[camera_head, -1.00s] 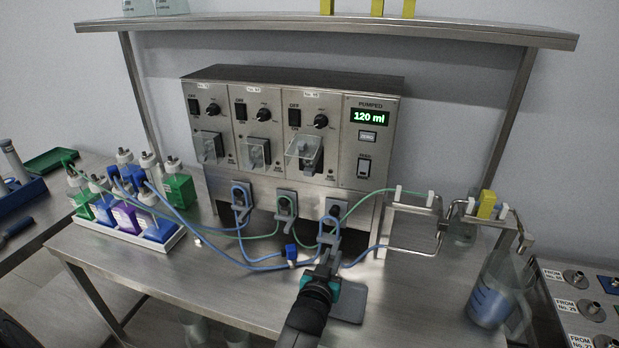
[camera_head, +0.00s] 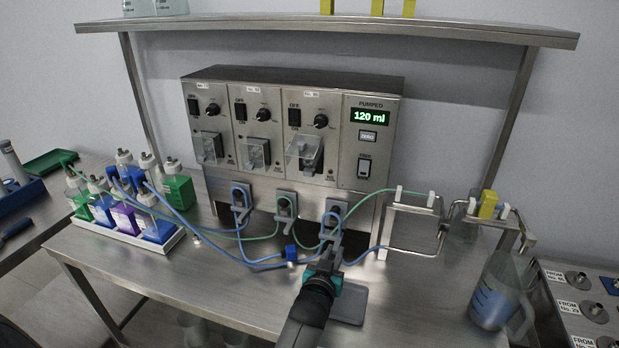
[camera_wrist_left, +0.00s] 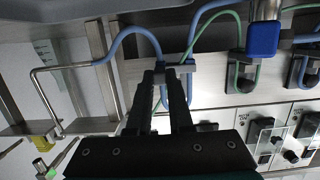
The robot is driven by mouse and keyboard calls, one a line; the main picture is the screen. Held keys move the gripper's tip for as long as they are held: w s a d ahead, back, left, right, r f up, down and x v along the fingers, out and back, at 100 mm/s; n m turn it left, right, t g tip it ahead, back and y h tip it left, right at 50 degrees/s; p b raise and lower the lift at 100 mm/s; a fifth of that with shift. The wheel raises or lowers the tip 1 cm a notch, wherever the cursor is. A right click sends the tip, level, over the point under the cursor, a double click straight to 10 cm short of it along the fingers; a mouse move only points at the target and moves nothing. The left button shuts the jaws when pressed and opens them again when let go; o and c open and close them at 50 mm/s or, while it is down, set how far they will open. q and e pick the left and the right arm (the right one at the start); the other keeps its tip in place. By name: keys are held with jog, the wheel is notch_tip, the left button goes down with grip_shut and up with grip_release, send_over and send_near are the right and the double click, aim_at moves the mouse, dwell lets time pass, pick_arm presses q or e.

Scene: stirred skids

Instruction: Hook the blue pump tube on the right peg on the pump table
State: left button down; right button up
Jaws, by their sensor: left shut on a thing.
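The blue pump tube (camera_head: 365,256) runs across the pump table (camera_head: 225,300) and bends into an upright loop in front of the right peg plate (camera_head: 342,206). My left gripper (camera_head: 328,246) is shut on this tube just below the loop. The tube also shows in the left wrist view (camera_wrist_left: 128,35), where it passes between the fingers of the left gripper (camera_wrist_left: 170,75). The loop is close to the peg, but I cannot tell whether it hangs on it; the fingers partly hide that spot. My right gripper is not in view.
A blue tube loop hangs at the left peg plate (camera_head: 240,196) and a green one at the middle plate (camera_head: 284,205). A blue block (camera_head: 291,252) sits on the tubing. A wire rack (camera_head: 415,240) and a beaker (camera_head: 495,290) stand right. The front of the table is mostly clear.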

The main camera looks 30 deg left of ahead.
pick_arm(q)
jog(key=shift+b+x, duration=0.4)
jog(key=shift+x, duration=0.35)
jog(key=shift+w+a+r, duration=0.1)
jog(key=shift+w, duration=0.3)
jog(key=shift+w+a+b, duration=0.15)
jog(key=shift+w+b, duration=0.4)
jog(key=shift+w, duration=0.1)
dwell(0.5)
jog(key=shift+f, duration=0.25)
dwell(0.7)
jog(key=c, duration=0.6)
grip_release()
jog(key=shift+f, duration=0.1)
jog(key=shift+c, duration=0.2)
jog(key=shift+s, duration=0.1)
jog(key=shift+s+r+p, duration=0.25)
jog(key=shift+s+p, duration=0.35)
jog(key=shift+s, duration=0.05)
